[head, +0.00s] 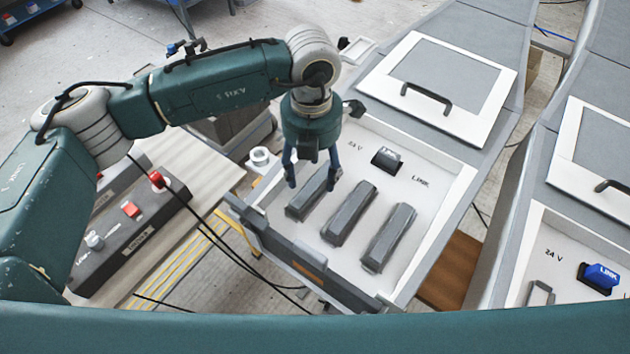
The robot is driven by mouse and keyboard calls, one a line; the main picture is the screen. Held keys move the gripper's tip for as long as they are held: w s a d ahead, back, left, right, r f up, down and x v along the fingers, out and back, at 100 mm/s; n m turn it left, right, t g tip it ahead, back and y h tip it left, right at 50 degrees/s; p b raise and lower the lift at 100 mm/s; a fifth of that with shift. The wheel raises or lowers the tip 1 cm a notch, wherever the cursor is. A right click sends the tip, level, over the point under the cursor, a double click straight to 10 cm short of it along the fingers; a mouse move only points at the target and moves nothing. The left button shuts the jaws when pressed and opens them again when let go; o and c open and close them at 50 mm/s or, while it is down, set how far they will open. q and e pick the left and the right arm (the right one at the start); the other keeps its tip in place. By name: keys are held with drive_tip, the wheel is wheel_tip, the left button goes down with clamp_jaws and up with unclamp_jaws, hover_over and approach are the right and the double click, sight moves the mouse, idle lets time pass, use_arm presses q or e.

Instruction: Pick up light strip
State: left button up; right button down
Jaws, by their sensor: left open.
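Three dark grey bars, which may be the light strips, lie side by side in a white-topped mould unit (432,222). The left bar (303,206) is partly hidden by my gripper, the middle bar (349,213) and the right bar (389,238) show in full. My left gripper (311,178) points down with its fingers apart, over the upper part of the left bar. I cannot tell whether the fingers touch it. My right gripper is not in view.
A dark switch (387,159) stands behind the bars. A lid with a black handle (427,98) lies behind it. A second unit at right has a blue switch (600,276). A control box with a red button (131,209) is at left, with loose cables beside it.

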sight(312, 181)
use_arm(q)
wheel_tip(312, 181, down, 2)
drive_tip(key=shift+w+a+f+p, duration=0.1)
drive_tip(key=shift+a+p, duration=0.05)
drive_tip(key=shift+p, duration=0.2)
drive_tip(key=shift+f, duration=0.45)
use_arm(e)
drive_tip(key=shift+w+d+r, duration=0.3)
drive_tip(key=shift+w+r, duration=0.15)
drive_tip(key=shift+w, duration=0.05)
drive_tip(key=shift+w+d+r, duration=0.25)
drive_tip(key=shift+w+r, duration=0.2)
use_arm(q)
drive_tip(key=shift+c, duration=0.5)
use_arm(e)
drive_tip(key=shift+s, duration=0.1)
use_arm(q)
drive_tip(key=c, duration=1.2)
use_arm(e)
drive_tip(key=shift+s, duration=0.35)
use_arm(q)
drive_tip(key=shift+w+r, duration=0.1)
drive_tip(key=shift+r, duration=0.1)
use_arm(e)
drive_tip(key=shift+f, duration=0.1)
